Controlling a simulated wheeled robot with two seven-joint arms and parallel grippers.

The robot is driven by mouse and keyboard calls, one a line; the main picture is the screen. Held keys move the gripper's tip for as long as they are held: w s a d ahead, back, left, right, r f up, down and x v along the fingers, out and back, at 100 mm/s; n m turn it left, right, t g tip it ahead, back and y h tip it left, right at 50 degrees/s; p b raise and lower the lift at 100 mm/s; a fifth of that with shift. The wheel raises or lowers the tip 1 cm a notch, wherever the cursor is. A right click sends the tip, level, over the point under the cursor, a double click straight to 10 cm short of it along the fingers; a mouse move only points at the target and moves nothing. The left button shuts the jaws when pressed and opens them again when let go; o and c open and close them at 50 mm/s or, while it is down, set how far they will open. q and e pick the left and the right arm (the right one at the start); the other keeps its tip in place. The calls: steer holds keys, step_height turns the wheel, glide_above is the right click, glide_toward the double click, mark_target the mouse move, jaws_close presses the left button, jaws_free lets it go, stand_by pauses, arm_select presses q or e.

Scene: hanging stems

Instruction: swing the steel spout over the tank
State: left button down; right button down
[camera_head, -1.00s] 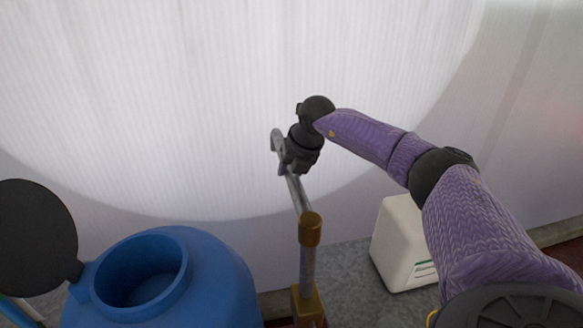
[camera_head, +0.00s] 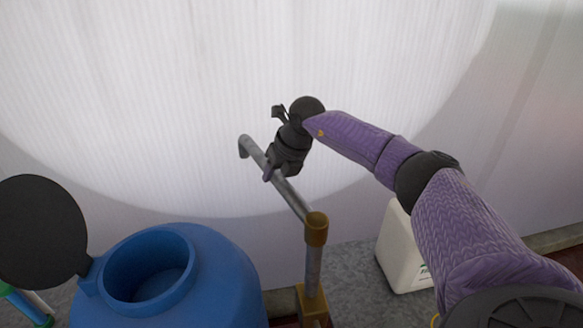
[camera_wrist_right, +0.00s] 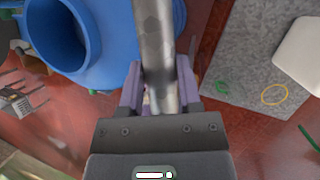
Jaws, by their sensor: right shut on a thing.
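The steel spout (camera_head: 293,196) is a grey pipe that runs from a brass collar (camera_head: 316,229) on an upright post toward the back left, with its end bent down. My right gripper (camera_head: 271,174) is shut on the spout partway along it. In the right wrist view the spout (camera_wrist_right: 154,40) passes between the purple fingers of the gripper (camera_wrist_right: 158,92). The blue tank (camera_head: 226,276) stands at the lower left with its round mouth open, and its black lid (camera_head: 38,232) is tipped up. The spout's end is behind and to the right of the tank's mouth. My left gripper is not in view.
A pale ribbed wall (camera_head: 180,100) is behind.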

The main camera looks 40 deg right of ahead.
steer(key=s+a+n+g+y, duration=0.1)
steer(key=s+a+n, duration=0.1)
steer(key=a+n, duration=0.4)
steer(key=s+a+n+g+y, duration=0.2)
steer(key=a+n, duration=0.3)
steer(key=a, duration=0.3)
steer(key=shift+s+a+n+y, duration=0.25)
steer(key=shift+a+n+y, duration=0.05)
steer(key=shift+a+n, duration=0.1)
steer(key=shift+c, duration=1.4)
jaws_free()
steer(key=b+v, duration=0.1)
steer(key=v, duration=0.9)
steer(key=shift+b, duration=0.4)
